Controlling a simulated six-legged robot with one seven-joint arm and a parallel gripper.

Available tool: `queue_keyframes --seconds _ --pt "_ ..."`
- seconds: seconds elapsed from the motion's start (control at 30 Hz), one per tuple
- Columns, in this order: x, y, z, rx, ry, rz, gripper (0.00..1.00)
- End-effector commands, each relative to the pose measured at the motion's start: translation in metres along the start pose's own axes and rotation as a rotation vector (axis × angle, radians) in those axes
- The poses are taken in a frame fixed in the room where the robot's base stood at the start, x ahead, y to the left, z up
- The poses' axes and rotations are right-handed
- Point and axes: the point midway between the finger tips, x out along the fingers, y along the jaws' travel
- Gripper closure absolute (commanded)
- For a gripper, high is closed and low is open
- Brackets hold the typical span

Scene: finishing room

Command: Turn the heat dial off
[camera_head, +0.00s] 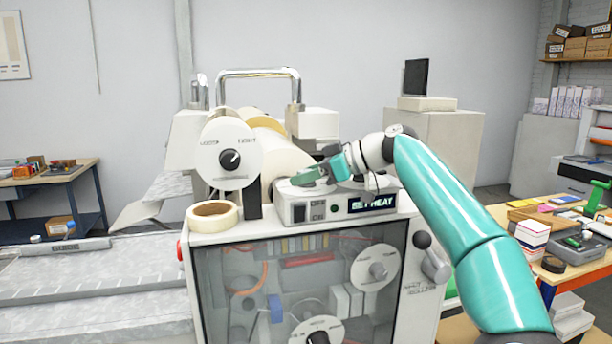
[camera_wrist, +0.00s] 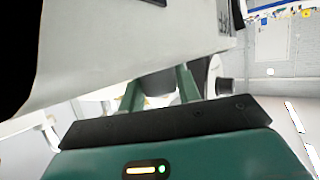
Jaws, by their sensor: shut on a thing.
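The control box (camera_head: 288,211) sits on top of the laminating machine, with a lit display (camera_head: 372,204) that seems to read "SET HEAT" and an OFF/ON switch (camera_head: 308,212) on its front. My gripper (camera_head: 306,177) comes in from the right, low over the top of this box. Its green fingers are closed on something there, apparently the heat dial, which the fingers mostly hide. In the wrist view the two green fingers (camera_wrist: 158,90) reach away under a large pale surface. Their tips and what they hold are hard to make out. The dial's setting cannot be read.
A round LOOSE/TIGHT dial (camera_head: 229,157) with a black knob stands just left of my gripper. A tape roll (camera_head: 212,215) lies on the machine's left corner. Cluttered benches stand at both sides.

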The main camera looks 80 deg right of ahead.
Motion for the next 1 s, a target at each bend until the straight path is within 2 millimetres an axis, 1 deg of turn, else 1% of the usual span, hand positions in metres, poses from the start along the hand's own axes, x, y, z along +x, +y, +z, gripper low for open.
queue_keyframes --seconds 0.07,0.1,0.17,0.2,0.47,0.57,0.67,0.77,1.0 --pt "-0.001 0.001 0.001 0.000 -0.001 0.002 0.90" --pt "-0.001 0.001 0.001 0.000 -0.001 0.002 0.61" --pt "-0.001 0.001 0.001 0.000 -0.001 0.002 0.49" --pt "-0.001 0.001 0.001 0.000 -0.001 0.002 0.45" --pt "-0.001 0.000 0.000 0.000 0.001 0.002 0.45" --pt "-0.006 0.000 0.000 0.000 0.001 0.002 0.45" --pt "-0.018 0.001 -0.001 0.000 0.003 0.004 0.45" --pt "-0.036 0.001 -0.001 0.000 0.005 0.005 0.45" --pt "-0.090 0.001 -0.001 0.000 0.004 0.005 0.45"
